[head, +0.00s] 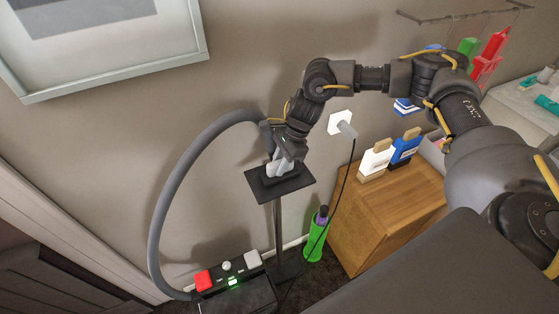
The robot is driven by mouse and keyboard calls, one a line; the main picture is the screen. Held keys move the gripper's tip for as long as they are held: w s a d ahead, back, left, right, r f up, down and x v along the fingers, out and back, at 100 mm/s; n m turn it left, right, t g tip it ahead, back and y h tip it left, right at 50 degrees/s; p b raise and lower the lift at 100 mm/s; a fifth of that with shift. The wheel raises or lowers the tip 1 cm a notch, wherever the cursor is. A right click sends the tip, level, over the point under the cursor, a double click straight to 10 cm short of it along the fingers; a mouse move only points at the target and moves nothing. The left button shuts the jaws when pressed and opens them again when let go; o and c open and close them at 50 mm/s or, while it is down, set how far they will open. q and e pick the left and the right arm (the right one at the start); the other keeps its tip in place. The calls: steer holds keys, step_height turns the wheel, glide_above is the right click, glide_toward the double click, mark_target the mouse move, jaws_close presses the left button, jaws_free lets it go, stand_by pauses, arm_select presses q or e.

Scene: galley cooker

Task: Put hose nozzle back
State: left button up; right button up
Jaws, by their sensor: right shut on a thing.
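A thick grey hose (163,205) rises from a black machine (240,293) on the floor and arches over to the right. Its upper end runs down to the hose nozzle (270,143), which is mostly hidden by my right gripper. My right gripper (280,167) points down and is shut on the nozzle, just above the black plate (292,186) of a thin stand (278,232). A dark holder sits on the plate below the fingers. I cannot tell whether the nozzle is seated in it. My left gripper is not in view.
A wooden cabinet (385,217) with white and blue boxes stands right of the stand. A plug (346,129) with a hanging black cord is in the wall socket. A green container (316,240) stands on the floor. A framed picture (105,45) hangs upper left.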

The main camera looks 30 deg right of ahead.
steer(key=shift+f, duration=0.15)
steer(key=o, duration=1)
steer(key=shift+c, duration=0.2)
steer(key=shift+r, duration=0.3)
steer(key=b+v, duration=0.4)
steer(key=v, duration=0.7)
steer(key=shift+b, duration=0.3)
steer(key=shift+d+r, duration=0.1)
steer(key=shift+r, duration=0.3)
